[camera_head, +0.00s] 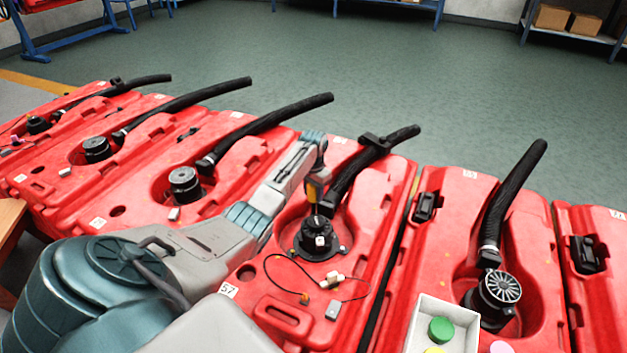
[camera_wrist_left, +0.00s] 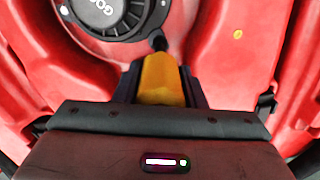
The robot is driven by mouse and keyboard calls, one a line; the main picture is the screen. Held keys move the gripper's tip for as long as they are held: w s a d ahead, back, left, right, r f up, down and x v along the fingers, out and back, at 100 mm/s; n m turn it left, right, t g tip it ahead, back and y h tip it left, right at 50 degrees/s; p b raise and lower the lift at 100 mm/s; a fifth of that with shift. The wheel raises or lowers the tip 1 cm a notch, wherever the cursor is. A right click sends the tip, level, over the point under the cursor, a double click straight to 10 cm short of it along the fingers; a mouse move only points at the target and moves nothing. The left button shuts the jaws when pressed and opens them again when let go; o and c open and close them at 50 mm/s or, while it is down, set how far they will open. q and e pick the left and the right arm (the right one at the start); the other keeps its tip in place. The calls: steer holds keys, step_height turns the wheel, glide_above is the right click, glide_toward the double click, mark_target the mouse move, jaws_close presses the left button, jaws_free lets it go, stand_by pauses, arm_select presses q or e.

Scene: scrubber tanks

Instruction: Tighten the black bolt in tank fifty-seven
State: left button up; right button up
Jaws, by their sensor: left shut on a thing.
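Tank fifty-seven (camera_head: 375,230) is a red tank with a white "57" label near its front. A black round motor (camera_head: 318,252) sits in its recess; its lettered top also shows in the left wrist view (camera_wrist_left: 98,12). My left gripper (camera_head: 316,180) is above the recess, behind the motor. It is shut on a yellow-handled tool (camera_wrist_left: 160,80) between its dark fingers. The tool's dark tip (camera_wrist_left: 159,44) is at the motor's flange edge. I cannot tell the black bolt apart from the tip, or whether they touch. My right gripper is not in view.
A black hose (camera_head: 360,172) rises behind the motor. A loose cable with connectors (camera_head: 330,282) lies on the tank's front. A white tray (camera_head: 413,335) with coloured round pieces stands at the bottom right. Similar red tanks stand close on both sides.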

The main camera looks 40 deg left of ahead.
arm_select(q)
steer(key=shift+f+p, duration=0.35)
steer(key=shift+p, duration=0.2)
stand_by(1.0)
steer(key=shift+s+f, duration=0.1)
steer(key=shift+f, duration=0.2)
stand_by(1.4)
steer(key=shift+r+p, duration=0.75)
steer(key=shift+p, duration=0.4)
step_height(320, 180, up, 4)
steer(key=p, duration=0.4)
steer(key=shift+f, duration=0.25)
